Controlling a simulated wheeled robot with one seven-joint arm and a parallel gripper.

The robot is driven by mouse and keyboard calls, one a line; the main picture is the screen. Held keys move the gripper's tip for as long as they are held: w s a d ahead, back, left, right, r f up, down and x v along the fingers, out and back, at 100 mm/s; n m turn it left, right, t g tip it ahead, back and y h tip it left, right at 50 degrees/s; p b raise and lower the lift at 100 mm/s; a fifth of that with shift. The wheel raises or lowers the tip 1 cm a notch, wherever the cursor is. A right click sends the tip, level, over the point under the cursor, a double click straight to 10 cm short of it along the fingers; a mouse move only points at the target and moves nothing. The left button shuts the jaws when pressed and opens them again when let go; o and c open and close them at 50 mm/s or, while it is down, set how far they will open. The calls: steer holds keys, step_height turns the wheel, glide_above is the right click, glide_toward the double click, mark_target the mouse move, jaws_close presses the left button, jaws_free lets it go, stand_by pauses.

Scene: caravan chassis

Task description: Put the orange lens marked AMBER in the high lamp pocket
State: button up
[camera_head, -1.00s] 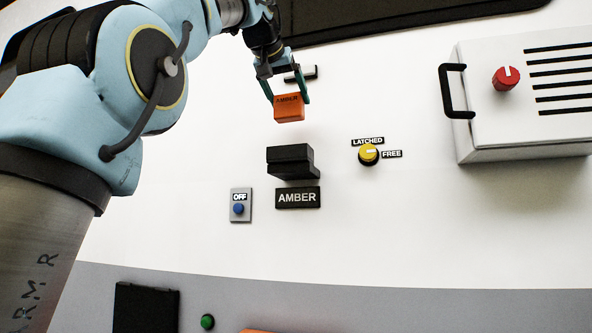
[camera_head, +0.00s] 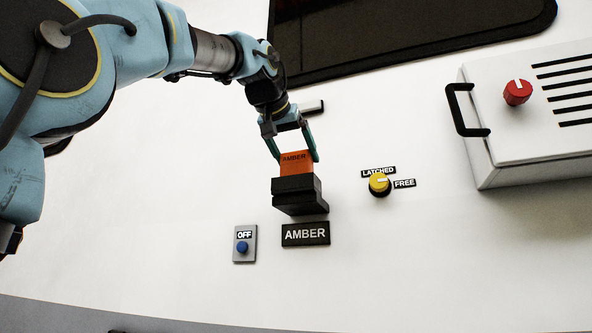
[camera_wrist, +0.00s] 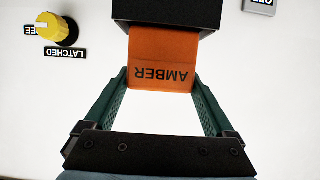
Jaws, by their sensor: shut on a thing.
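The orange lens marked AMBER (camera_head: 295,164) is held between the green fingers of my gripper (camera_head: 294,157), one finger on each side. The black lamp pocket (camera_head: 299,196) is on the white wall directly below the lens, above a plate reading AMBER (camera_head: 305,234). The lens's lower edge meets the pocket's top in the head view. In the wrist view the lens (camera_wrist: 163,60) runs up to the dark pocket (camera_wrist: 170,12), its far end hidden there. I cannot tell how deep it sits inside.
A yellow knob (camera_head: 380,183) at right points toward the FREE label (camera_head: 404,183). A blue button (camera_head: 242,247) under an OFF label is lower left. A white vented box with a black handle (camera_head: 463,110) and red knob (camera_head: 517,92) juts out at right.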

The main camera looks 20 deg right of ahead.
steer(key=shift+f, duration=1.3)
steer(key=shift+f, duration=0.15)
steer(key=o, duration=1.1)
steer(key=shift+s+a+r, duration=0.1)
steer(key=shift+r, duration=0.15)
steer(key=b+v, duration=0.1)
steer(key=v, duration=1)
steer(key=shift+s+a+r+b, duration=0.15)
steer(key=shift+s+a+b, duration=0.1)
steer(key=shift+b, duration=0.15)
